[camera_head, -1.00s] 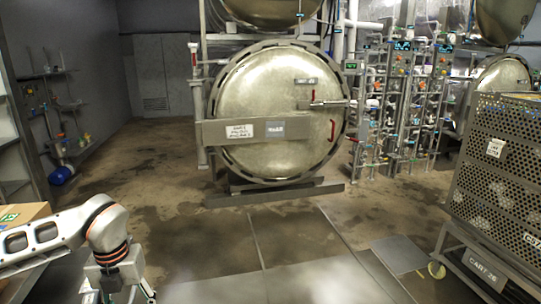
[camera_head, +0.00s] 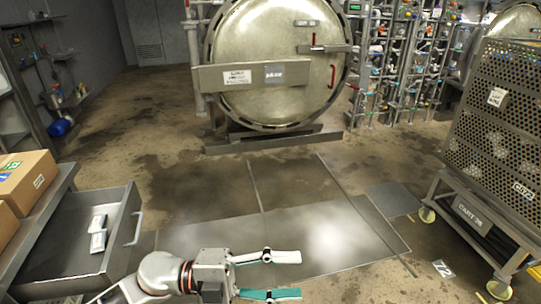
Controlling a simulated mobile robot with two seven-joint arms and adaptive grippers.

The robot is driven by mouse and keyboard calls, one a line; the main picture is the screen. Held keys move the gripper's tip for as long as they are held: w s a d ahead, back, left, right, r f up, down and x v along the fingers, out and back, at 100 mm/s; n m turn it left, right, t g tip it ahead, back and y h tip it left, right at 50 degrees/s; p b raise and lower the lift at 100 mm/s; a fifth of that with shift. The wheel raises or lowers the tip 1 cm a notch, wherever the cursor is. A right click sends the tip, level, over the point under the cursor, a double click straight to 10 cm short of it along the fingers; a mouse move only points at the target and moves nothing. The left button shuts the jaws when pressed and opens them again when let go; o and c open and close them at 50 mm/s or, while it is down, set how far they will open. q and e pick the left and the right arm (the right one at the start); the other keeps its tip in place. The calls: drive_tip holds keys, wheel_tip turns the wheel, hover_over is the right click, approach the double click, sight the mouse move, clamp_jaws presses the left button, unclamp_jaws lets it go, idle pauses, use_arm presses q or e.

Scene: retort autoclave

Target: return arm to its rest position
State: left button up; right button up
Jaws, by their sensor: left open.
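My left arm comes in from the bottom left, low in the head view. Its gripper (camera_head: 285,275) is open, with the two fingers spread apart and pointing right. Nothing is between the fingers. The gripper is over the floor, to the right of an open drawer (camera_head: 130,215) and apart from it. My right gripper does not show.
The open drawer holds small white packets (camera_head: 98,232). Cardboard boxes (camera_head: 28,178) sit on the counter above it. A closed round autoclave door (camera_head: 275,65) stands ahead. A perforated cart (camera_head: 500,130) stands at the right. The floor between is clear.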

use_arm(q)
drive_tip(key=w+a+f+n+t+y, duration=0.75)
drive_tip(key=a+n+t, duration=0.35)
drive_tip(key=n+t, duration=0.65)
drive_tip(key=s+a+f+n+g+y, duration=0.2)
drive_tip(key=s+a+f+n, duration=0.1)
drive_tip(key=f, duration=0.4)
drive_tip(key=s+a+f+n+g+y, duration=0.2)
drive_tip(key=s+a+f+n+y, duration=0.1)
drive_tip(key=f, duration=0.5)
drive_tip(key=s+a+f+n+g+y, duration=0.2)
drive_tip(key=s+a+f+n+y, duration=0.1)
drive_tip(key=s+a+f, duration=0.3)
wheel_tip(320, 180, down, 2)
drive_tip(key=shift+s+f+n, duration=0.2)
drive_tip(key=shift+f+n, duration=0.05)
drive_tip(key=shift+n, duration=0.5)
drive_tip(key=shift+a, duration=0.1)
